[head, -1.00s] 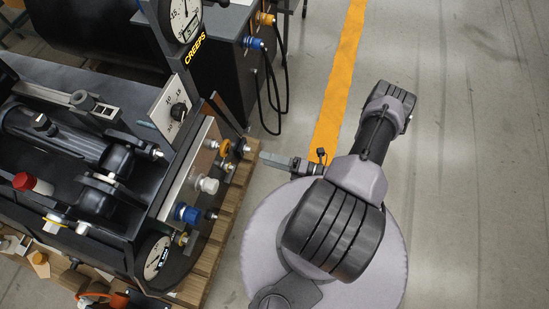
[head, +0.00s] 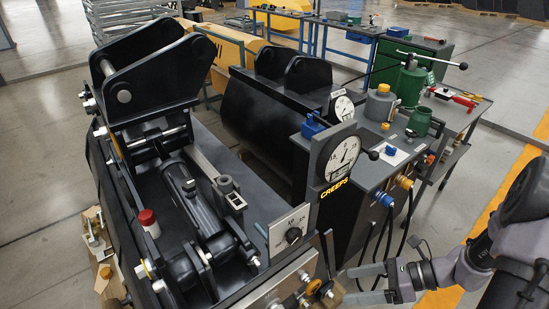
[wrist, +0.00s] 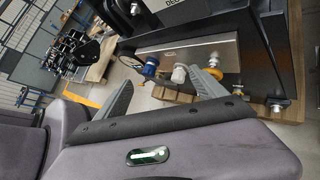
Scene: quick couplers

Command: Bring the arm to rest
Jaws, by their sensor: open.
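My gripper (head: 360,284) is at the lower right of the head view, at the end of my grey and black arm (head: 455,268). Its two fingers are parted and point left toward the black machine, with nothing between them. In the wrist view the open fingers also show, one on each side of my gripper (wrist: 162,86). Beyond them is a metal plate with a blue coupler (wrist: 151,66), a white coupler (wrist: 180,73) and a yellow ring fitting (wrist: 213,72). The fingers look apart from these couplers.
The black machine (head: 262,205) with a dial gauge (head: 341,158) marked CREEPS stands left of the gripper. Black hoses hang from blue and orange fittings (head: 384,198) behind it. A bench with a green press (head: 411,82) is farther back. Floor with a yellow stripe (head: 437,298) lies at right.

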